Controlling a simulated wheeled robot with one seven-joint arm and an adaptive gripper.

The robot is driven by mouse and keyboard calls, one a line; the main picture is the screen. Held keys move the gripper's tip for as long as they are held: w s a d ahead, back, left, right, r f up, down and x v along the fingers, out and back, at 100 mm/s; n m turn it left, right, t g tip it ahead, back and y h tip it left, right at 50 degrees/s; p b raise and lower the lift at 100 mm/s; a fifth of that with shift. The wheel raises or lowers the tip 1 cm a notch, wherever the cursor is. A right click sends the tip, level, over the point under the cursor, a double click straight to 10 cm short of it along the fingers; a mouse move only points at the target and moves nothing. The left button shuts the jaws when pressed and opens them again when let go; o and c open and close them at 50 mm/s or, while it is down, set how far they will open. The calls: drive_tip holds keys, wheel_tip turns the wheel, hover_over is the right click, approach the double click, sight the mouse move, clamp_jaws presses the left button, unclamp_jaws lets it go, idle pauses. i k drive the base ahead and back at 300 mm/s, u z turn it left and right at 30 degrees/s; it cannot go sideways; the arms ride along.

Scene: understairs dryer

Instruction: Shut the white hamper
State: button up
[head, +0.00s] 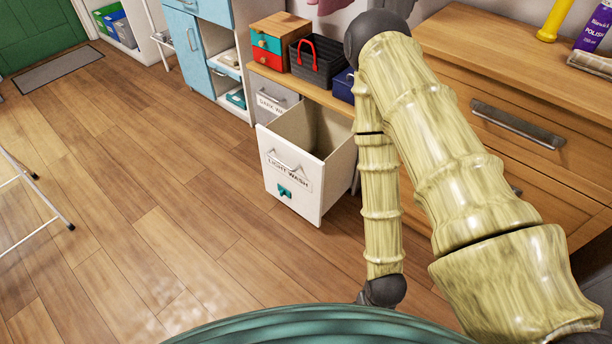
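The white hamper (290,185) is a pull-out bin labelled "LIGHT WASH", in the middle of the head view. It stands pulled out from under a wooden-topped unit, and its open top shows an empty-looking inside. Its front has a bar handle (286,161) and a small teal piece (285,190) below the label. My arm passes in front of its right side and hides part of the unit there. My gripper is not in view; the arm's lower visible end is a dark joint near the bottom edge.
A grey "DARK WASH" hamper (272,99) sits left of the white one, pushed in. A black basket with red handles (318,62) stands above. A wooden drawer chest (540,110) is at right. A white metal rack (35,190) stands at left; the floor between is clear.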

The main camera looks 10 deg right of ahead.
sight(313, 159)
drive_tip(key=u, duration=1.8)
drive_tip(key=i, duration=0.65)
drive_tip(key=z, duration=1.8)
